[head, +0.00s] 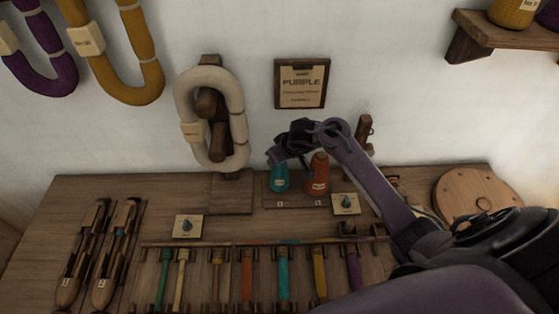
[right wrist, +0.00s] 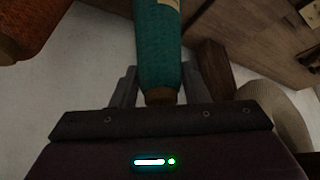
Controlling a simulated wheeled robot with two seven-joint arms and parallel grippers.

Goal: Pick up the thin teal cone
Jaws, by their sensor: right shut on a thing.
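The teal cone (head: 279,181) is upright at the back of the wooden bench, beside an orange cone (head: 317,182). My right gripper (head: 282,160) reaches over from the right and is shut on the top of the teal cone. In the right wrist view the teal cone (right wrist: 158,45) sits between the two grey fingers, its narrow brown tip toward the palm. Whether its base touches the board below is not clear. My left gripper is not in view.
The orange cone stands close to the right of the teal one. A rack of coloured bobbins (head: 247,275) lies in front, with two shuttles (head: 115,250) at left. A cream yarn hank (head: 238,120) hangs on the wall. A round wooden disc (head: 478,193) lies at right.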

